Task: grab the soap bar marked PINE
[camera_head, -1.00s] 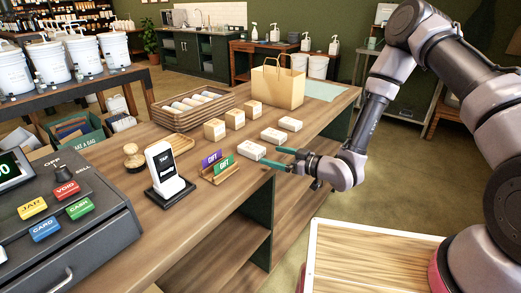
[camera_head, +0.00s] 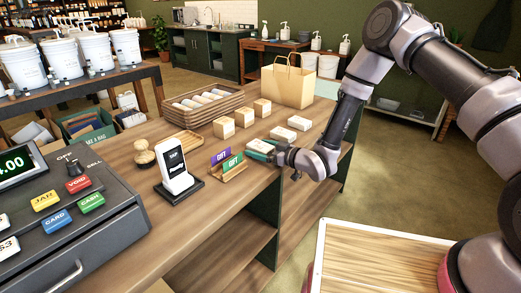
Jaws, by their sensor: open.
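Several small pale soap bars stand on the wooden counter (camera_head: 212,160). Three boxy ones form a back row: left (camera_head: 224,128), middle (camera_head: 244,117) and right (camera_head: 262,107). Three flatter ones lie in front: a near bar (camera_head: 262,145), a middle bar (camera_head: 283,133) and a far bar (camera_head: 299,123). Their markings are too small to read, so I cannot tell which says PINE.
A GIFT card holder (camera_head: 231,172), a card reader (camera_head: 175,172) and a wooden stamp (camera_head: 144,155) stand left of my gripper. A wicker tray of rolls (camera_head: 200,105) and a paper bag (camera_head: 288,84) stand behind the bars. The cash register (camera_head: 60,225) fills the near left.

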